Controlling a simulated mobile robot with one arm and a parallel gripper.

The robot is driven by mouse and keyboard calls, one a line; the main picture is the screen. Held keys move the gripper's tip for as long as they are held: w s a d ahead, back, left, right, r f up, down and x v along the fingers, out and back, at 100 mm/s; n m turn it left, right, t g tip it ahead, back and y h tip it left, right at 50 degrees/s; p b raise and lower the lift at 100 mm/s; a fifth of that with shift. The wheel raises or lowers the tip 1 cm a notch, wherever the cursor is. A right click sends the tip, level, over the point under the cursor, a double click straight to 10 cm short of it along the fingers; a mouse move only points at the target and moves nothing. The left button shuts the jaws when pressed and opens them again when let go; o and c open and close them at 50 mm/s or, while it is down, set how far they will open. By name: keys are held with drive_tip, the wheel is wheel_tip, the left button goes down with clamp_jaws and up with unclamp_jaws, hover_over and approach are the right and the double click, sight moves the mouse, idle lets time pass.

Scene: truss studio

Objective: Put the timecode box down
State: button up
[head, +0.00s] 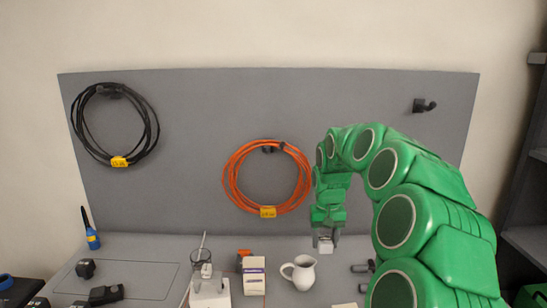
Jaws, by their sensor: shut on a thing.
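My gripper (326,238) hangs at the end of the green arm, right of centre in the head view. It is shut on a small white and grey box (326,246), likely the timecode box. The box is held a little to the right of the white pitcher (301,272) in the picture. Only a small part of the box shows below the fingers. I cannot tell whether it touches the grey tabletop (230,243) or how high it is above it.
Dark cylinders (361,267) lie to the right. A marked-out area (140,278) at left holds black items. Black and orange cables hang behind on the panel (200,120).

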drive_tip(key=s+a+f, duration=0.2)
drive_tip(key=s+a, duration=0.1)
drive_tip(key=s, duration=0.8)
drive_tip(key=s+a+f, duration=0.1)
drive_tip(key=s+a, duration=0.2)
drive_tip(key=s, duration=0.7)
hover_over(297, 307)
drive_tip(key=shift+f, duration=6.55)
drive_tip(key=shift+f, duration=0.1)
drive_tip(key=o, duration=1.1)
